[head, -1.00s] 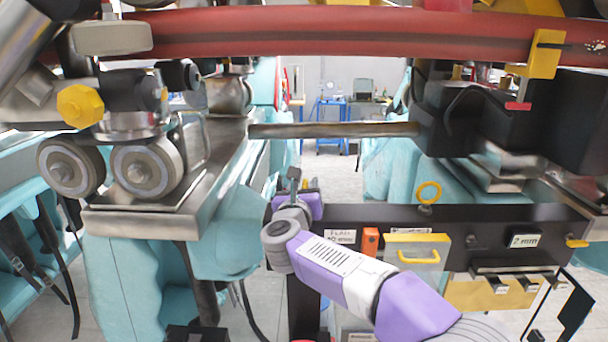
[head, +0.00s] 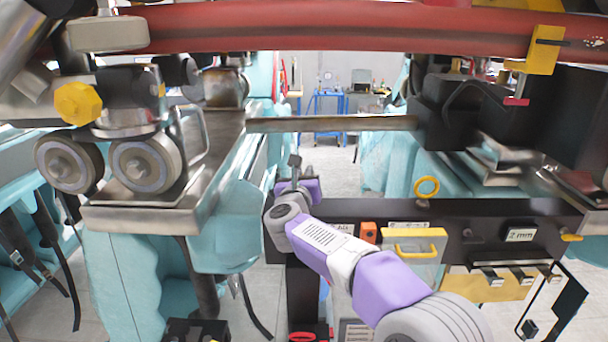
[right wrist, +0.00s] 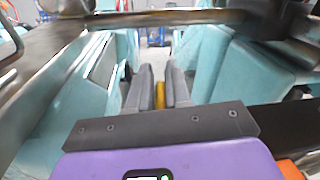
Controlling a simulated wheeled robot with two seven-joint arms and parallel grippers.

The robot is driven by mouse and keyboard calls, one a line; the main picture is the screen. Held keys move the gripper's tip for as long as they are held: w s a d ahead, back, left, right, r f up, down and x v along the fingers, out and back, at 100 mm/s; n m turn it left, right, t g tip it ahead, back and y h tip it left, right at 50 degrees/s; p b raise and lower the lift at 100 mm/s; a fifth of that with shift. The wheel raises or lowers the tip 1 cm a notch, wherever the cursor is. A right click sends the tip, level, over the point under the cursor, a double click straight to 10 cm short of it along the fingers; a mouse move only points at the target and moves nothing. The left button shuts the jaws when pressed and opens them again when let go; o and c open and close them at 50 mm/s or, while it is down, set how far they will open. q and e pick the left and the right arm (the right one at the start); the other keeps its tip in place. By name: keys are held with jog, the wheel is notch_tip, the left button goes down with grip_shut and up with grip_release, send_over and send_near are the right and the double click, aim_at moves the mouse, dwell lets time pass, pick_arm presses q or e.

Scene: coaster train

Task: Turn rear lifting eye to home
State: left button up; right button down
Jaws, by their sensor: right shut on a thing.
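My right gripper (head: 295,161) reaches away from me past the left end of a black beam, its fingers small and far off in the head view. In the right wrist view its two grey fingers (right wrist: 160,88) are close together with a yellow piece (right wrist: 160,95) between them. This piece looks like a lifting eye; most of it is hidden by the fingers, and its turn angle cannot be told. Another yellow ring-shaped lifting eye (head: 427,187) stands upright on the beam to the right, apart from the gripper. My left gripper is not in view.
The black beam (head: 470,222) carries a yellow handle (head: 416,249), an orange block (head: 368,232) and a "2 mm" label. A metal bar (head: 330,125) and a red rail (head: 320,32) cross above. Wheels and teal seats stand at left.

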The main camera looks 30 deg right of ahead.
jog(key=shift+d+m+g+h, duration=0.15)
jog(key=shift+m+g+h, duration=0.15)
jog(key=m+g+h, duration=0.2)
jog(key=shift+s+d+g+h, duration=0.1)
jog(key=shift+g+h, duration=0.2)
jog(key=shift+g, duration=0.1)
jog(key=shift+s+m+g+h, duration=0.1)
jog(key=shift+m+g+h, duration=0.6)
jog(key=shift+m+g, duration=0.45)
jog(key=m+g, duration=0.1)
jog(key=m+g+h, duration=0.1)
jog(key=g, duration=0.1)
jog(key=shift+s+d+r+p, duration=0.1)
jog(key=shift+s+d+p, duration=0.05)
jog(key=shift+p, duration=0.2)
jog(key=shift+s+m+g+h+p, duration=0.2)
jog(key=shift+m+g+h+p, duration=0.4)
jog(key=shift+m+g, duration=0.9)
jog(key=shift+g, duration=0.55)
jog(key=c, duration=1.1)
grip_release()
jog(key=shift+s+n, duration=0.15)
jog(key=shift+n, duration=0.1)
jog(key=shift+c, duration=0.2)
